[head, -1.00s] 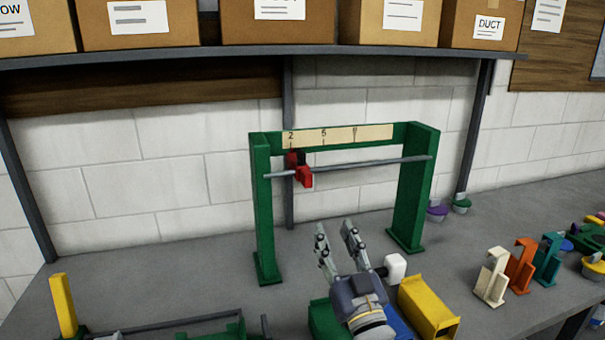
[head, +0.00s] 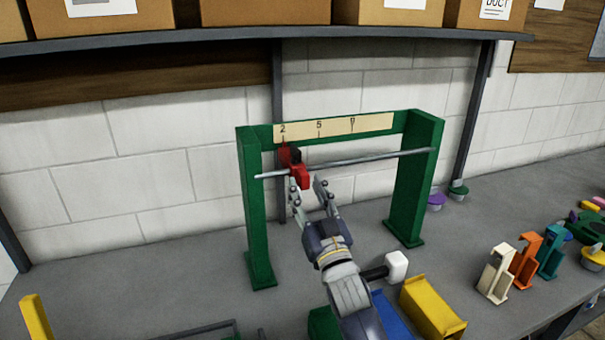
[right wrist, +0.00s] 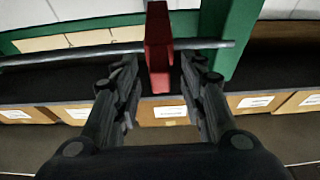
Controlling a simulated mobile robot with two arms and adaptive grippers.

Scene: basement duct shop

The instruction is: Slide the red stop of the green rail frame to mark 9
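The green rail frame (head: 418,185) stands on the bench, with a grey rail (head: 360,161) across it and a marked strip (head: 365,124) on its top bar. The red stop (head: 297,170) sits on the rail near the left post, below mark 2. It also shows in the right wrist view (right wrist: 158,50), between the fingers and a little beyond their tips. My right gripper (head: 309,188) is open just below and in front of the stop; in the right wrist view its fingers (right wrist: 160,85) stand on either side with gaps. My left gripper is not in view.
A white-headed mallet (head: 396,265), a yellow channel piece (head: 432,306) and a blue piece (head: 393,318) lie near my right arm. Cream, orange and teal holders (head: 495,272) stand to the right. A box shelf (head: 250,46) hangs above the frame.

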